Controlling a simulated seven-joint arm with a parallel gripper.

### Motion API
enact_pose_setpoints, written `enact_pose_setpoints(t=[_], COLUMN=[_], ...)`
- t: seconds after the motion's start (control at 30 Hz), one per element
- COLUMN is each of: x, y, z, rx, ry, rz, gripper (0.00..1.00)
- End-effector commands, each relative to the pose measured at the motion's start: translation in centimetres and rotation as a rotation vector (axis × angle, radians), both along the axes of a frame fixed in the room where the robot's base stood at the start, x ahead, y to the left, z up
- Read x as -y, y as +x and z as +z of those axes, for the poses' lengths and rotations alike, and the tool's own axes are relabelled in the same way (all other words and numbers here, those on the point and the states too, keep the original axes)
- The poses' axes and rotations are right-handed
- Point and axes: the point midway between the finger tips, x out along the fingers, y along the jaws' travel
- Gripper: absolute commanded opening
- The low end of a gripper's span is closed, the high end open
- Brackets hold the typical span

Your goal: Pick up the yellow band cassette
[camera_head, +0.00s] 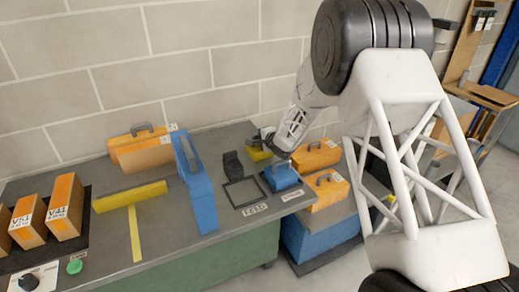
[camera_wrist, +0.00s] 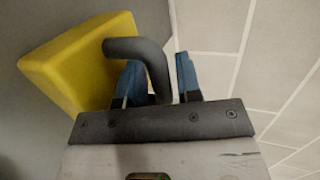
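The yellow band cassette (camera_head: 257,154) is at the far side of the grey table in the head view, partly hidden by my gripper (camera_head: 267,138). In the wrist view the yellow cassette (camera_wrist: 82,62) is a yellow block at the upper left with a dark curved handle (camera_wrist: 135,48). My gripper's blue fingertips (camera_wrist: 162,80) stand apart on either side of the handle's bent leg. A narrow gap shows between the handle and the right finger, so my gripper looks open around it. Contact on the left finger is not clear.
A blue cassette (camera_head: 282,177) and a black frame (camera_head: 245,192) lie near my gripper. A blue ramp-like piece (camera_head: 195,182) stands left of them. Orange cassettes (camera_head: 316,156) sit at the table's right. More orange ones (camera_head: 64,207) stand at the left. A block wall (camera_head: 150,60) rises close behind.

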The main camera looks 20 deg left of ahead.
Motion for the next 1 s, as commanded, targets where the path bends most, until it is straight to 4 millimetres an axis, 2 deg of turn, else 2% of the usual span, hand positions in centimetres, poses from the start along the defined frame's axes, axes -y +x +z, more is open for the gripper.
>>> enact_pose_setpoints(t=[0.27,0.5,1.0], x=[0.02,0.03,0.04], y=[-0.01,-0.01,0.01], z=[0.00,-0.01,0.03], rx=[0.000,0.000,0.000], ry=[0.000,0.000,0.000], rz=[0.000,0.000,0.000], gripper=[0.32,0.00,0.00])
